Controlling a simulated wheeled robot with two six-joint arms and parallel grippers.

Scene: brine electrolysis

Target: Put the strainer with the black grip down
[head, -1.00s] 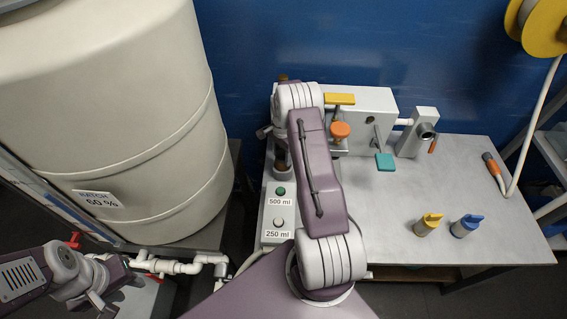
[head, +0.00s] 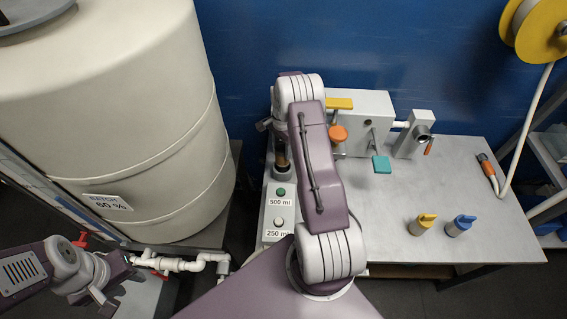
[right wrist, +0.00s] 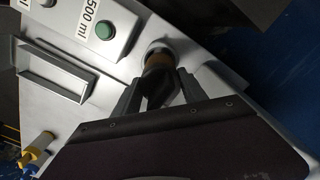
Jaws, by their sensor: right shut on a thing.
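My right gripper (right wrist: 155,88) is shut on a dark grip, seen in the right wrist view. Below this black-grip strainer (right wrist: 156,80) is a brownish part, close over a round pale fitting on the grey surface. I cannot tell whether they touch. In the head view my right arm hides most of this spot. The strainer with the yellow grip (head: 422,225) and the strainer with the blue grip (head: 459,226) stand on the table at the right. My left gripper (head: 108,280) is at the lower left, away from the table; its jaw opening is unclear.
A panel with a green button (head: 280,191) and a pale button (head: 278,222) lies beside my right arm. A grey box (head: 375,107) with coloured levers and a pipe stands at the back. A big tank (head: 130,120) fills the left. The table (head: 400,187) is clear mid-right.

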